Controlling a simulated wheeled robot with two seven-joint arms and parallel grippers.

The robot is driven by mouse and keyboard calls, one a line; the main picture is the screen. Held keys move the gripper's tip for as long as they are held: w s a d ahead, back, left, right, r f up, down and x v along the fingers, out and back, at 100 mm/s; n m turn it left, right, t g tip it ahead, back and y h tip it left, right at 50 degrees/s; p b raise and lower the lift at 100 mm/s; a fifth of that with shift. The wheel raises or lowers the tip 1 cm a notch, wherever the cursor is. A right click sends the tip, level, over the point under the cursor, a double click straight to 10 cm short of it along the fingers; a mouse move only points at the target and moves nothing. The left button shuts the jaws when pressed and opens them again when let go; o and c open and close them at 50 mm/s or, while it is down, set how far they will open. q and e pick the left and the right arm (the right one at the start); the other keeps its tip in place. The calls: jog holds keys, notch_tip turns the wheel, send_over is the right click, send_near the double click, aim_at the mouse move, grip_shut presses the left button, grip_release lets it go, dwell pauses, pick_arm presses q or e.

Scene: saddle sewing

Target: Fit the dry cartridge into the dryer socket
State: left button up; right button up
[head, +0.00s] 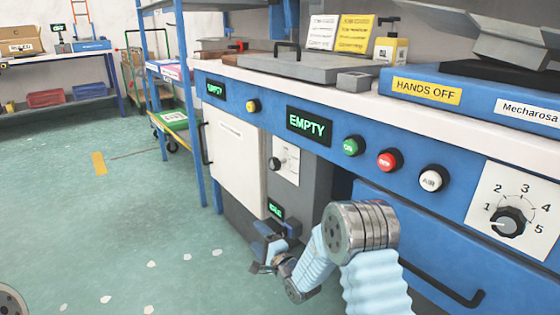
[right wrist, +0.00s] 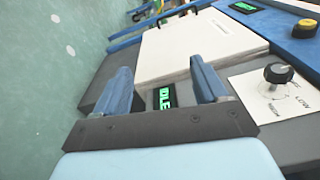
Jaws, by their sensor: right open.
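My right gripper (head: 268,254) is low in front of the bench in the head view, close to the grey panel (head: 284,190) with a knob and a small green-lit display (head: 275,208). In the right wrist view my right gripper (right wrist: 163,82) has its two blue fingers spread apart with nothing held between them. The display (right wrist: 164,97) shows between the fingers and appears to read "IDLE". I cannot make out a dry cartridge in either view. No opening that I can identify as the dryer socket shows; the gripper and arm cover part of the lower panel.
A white door (head: 234,165) with a dark handle is left of the panel. The blue bench front carries an "EMPTY" display (head: 309,126), green (head: 352,145) and red (head: 388,160) buttons and a numbered dial (head: 508,222).

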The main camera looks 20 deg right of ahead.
pick_arm(q)
notch_tip(320, 180, up, 19)
jog(key=p, duration=1.8)
pick_arm(e)
jog(key=s+d+r+m+h, duration=0.2)
jog(key=s+r+m, duration=0.1)
jog(key=r+m, duration=0.6)
jog(key=s+d+r+m+h, duration=0.2)
jog(key=r+m, duration=0.8)
jog(key=r, duration=0.6)
jog(key=shift+s+t+h, duration=0.3)
jog(key=shift+s+h, duration=0.2)
jog(key=shift+s, duration=0.65)
